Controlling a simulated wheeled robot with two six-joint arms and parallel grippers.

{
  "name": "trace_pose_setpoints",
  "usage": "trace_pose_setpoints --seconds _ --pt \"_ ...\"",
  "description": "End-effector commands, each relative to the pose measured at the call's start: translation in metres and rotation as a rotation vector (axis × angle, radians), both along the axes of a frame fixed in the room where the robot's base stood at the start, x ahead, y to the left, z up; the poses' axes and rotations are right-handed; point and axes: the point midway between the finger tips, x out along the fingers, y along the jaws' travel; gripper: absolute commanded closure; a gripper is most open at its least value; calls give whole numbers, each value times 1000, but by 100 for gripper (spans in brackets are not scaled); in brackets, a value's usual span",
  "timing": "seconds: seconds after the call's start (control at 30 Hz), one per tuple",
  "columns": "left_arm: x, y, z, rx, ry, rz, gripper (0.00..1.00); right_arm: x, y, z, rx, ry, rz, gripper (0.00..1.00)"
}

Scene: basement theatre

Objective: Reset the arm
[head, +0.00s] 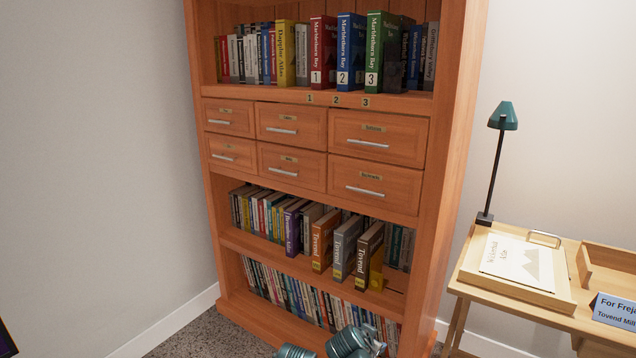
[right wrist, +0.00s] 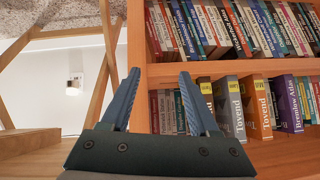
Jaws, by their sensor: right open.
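My right gripper (right wrist: 158,76) is open and empty in the right wrist view. Its two blue fingers stand apart in front of the orange bookcase (right wrist: 139,48), whose side upright shows behind and between them. That view is turned over, with the carpet at the top. Tovend books (right wrist: 228,105) stand to the right of the fingers; I cannot tell the exact gap. In the head view, teal parts of my own arm show at the bottom centre, below the bookcase (head: 453,150). My left gripper is not in view.
Three numbered Marblethorn Bay books (head: 351,55) stand on the upper shelf above closed drawers (head: 377,138). Tovend books (head: 343,250) stick out on a lower shelf. A desk (head: 500,297) with a lamp (head: 502,116) and wooden tray (head: 515,290) stands right. Open floor lies left.

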Motion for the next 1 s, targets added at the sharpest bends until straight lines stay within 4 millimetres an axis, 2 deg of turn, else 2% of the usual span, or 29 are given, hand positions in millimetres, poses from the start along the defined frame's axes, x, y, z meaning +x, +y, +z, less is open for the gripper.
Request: trace_pose_setpoints --seconds 0.03,0.2,0.37,0.57,0.6,0.87,1.0 --pt "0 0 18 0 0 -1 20 -19 6 5 -31 112 57 39" --pt "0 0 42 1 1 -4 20 -81 31 -6 -101 482 321 39" --pt "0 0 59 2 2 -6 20 -132 54 -6 -111 734 590 39" --pt "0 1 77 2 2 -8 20 -188 80 6 -89 955 934 39" --pt "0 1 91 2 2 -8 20 -187 80 19 -90 955 935 39" --pt "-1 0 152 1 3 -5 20 -185 79 80 -92 949 925 39" --pt "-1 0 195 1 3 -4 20 -185 79 123 -91 949 923 39"
